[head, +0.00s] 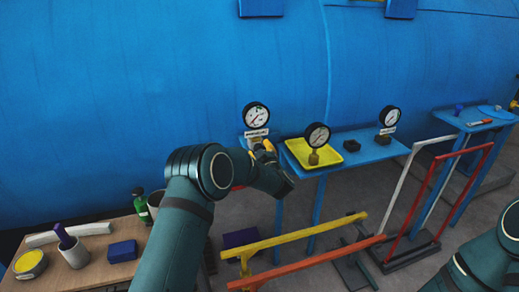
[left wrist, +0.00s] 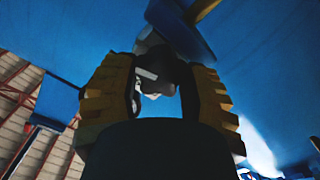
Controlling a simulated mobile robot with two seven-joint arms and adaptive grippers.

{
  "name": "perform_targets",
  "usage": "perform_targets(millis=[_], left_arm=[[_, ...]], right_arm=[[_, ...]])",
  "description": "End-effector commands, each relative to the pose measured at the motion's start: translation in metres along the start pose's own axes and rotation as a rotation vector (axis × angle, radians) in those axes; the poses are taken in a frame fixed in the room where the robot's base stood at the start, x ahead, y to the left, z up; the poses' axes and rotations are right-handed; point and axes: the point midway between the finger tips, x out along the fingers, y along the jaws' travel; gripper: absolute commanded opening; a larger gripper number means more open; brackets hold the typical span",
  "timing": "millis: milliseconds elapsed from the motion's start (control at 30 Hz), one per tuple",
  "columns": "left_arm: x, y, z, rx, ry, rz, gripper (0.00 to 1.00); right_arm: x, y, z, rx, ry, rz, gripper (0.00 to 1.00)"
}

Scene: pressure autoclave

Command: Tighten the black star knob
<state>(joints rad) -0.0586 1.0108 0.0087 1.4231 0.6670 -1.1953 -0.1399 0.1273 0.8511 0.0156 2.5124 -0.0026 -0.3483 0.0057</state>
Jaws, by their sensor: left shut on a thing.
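My left gripper (head: 262,147) reaches the fitting below the left pressure gauge (head: 256,115), in front of the blue vessel. In the left wrist view its two yellow fingers (left wrist: 160,95) stand on either side of a dark grey part, the black star knob (left wrist: 152,62) as far as I can tell, and are shut on it. The knob's star outline is not clear there, and in the head view my gripper hides it. My right gripper is outside the head view; only part of my right arm shows at the lower right edge.
A blue shelf (head: 350,162) bears a yellow tray (head: 294,152), a middle gauge (head: 317,135) and a right gauge (head: 390,116). Yellow and red rails (head: 300,240) stand in front. A wooden bench (head: 100,262) with a cup, tin and blue box is at lower left.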

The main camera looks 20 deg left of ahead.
Motion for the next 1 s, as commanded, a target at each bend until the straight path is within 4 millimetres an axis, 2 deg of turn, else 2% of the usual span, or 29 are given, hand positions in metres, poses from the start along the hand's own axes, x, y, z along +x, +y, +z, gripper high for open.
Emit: perform_targets(millis=[400,1000], left_arm=[[0.0002,0.0019,-0.0012,0.234,0.002,0.0,0.1],[0.0002,0.0012,-0.0001,0.284,0.001,-0.001,0.1]], right_arm=[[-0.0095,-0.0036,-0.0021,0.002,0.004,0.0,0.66],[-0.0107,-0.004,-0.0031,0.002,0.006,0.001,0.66]])
